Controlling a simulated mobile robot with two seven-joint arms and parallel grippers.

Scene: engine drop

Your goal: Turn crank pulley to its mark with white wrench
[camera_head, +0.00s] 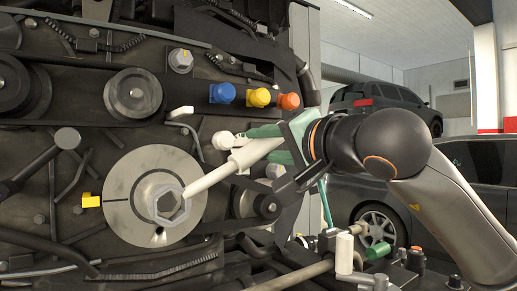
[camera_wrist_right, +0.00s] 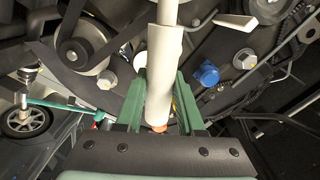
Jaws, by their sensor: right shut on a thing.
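The crank pulley (camera_head: 128,181) is a pale grey disc low on the engine front in the head view. A thin dark line on its left face lies roughly level with a yellow marker block (camera_head: 90,201) beside its rim. The white wrench (camera_head: 215,178) has its ring end around the hex bolt (camera_head: 168,203) at the pulley's centre, and its handle slants up to the right. My right gripper (camera_head: 256,149) is shut on the handle. In the right wrist view the handle (camera_wrist_right: 160,70) runs between the green fingers. My left gripper is not in view.
Blue (camera_head: 222,93), yellow (camera_head: 259,97) and orange (camera_head: 289,102) caps stick out above the wrench. A smaller pulley (camera_head: 133,93) and belt parts crowd the upper left. Loose parts, including a green cylinder (camera_head: 376,252), stand at lower right. Cars are parked behind.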

